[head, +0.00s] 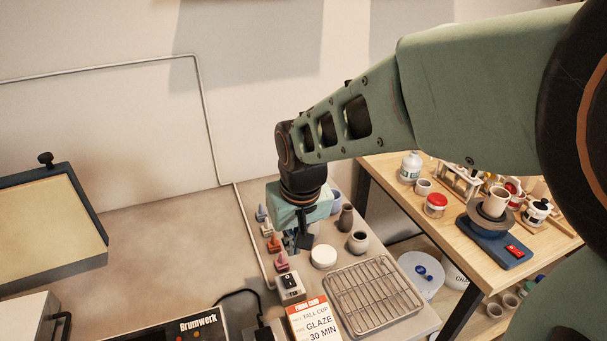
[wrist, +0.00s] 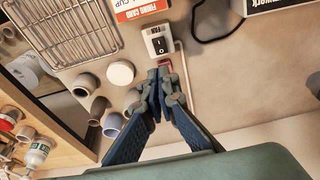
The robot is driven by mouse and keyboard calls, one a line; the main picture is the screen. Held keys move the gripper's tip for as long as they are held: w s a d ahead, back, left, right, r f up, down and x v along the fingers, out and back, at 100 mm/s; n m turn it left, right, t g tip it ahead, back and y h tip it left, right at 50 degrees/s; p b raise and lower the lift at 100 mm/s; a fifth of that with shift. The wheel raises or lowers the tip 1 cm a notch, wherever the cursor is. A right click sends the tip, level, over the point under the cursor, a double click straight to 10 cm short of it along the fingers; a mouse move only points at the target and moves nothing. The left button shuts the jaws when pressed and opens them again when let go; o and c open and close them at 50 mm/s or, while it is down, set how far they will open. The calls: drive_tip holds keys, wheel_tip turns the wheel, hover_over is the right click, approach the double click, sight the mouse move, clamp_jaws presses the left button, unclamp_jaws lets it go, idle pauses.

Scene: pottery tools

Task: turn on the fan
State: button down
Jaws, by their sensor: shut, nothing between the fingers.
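In the wrist view the switch box (wrist: 158,43) carries a label that seems to read FAN. I cannot tell which way its rocker is set. My gripper (head: 303,241) points down above the counter, behind the switch in the head view. In the wrist view my gripper (wrist: 162,72) has its fingers together, empty, with the tips just short of the switch and apart from it. No fan itself is visible.
A firing card (head: 313,318) and a wire rack (head: 373,295) lie near the switch. A white round lid (head: 323,257), dark vases (head: 358,242) and small coloured bottles (head: 273,242) stand close by. A black cable (head: 240,294) runs left of the switch. A wooden table (head: 400,204) is at right.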

drive_tip(key=shift+s, duration=0.1)
drive_tip(key=b, duration=0.9)
approach(291, 284)
drive_tip(key=x, duration=0.5)
drive_tip(key=shift+w+a, duration=0.15)
drive_tip(key=shift+w, duration=0.15)
drive_tip(key=shift+s+f+b, duration=0.1)
drive_tip(key=shift+f+b, duration=0.4)
drive_tip(key=shift+f, duration=0.25)
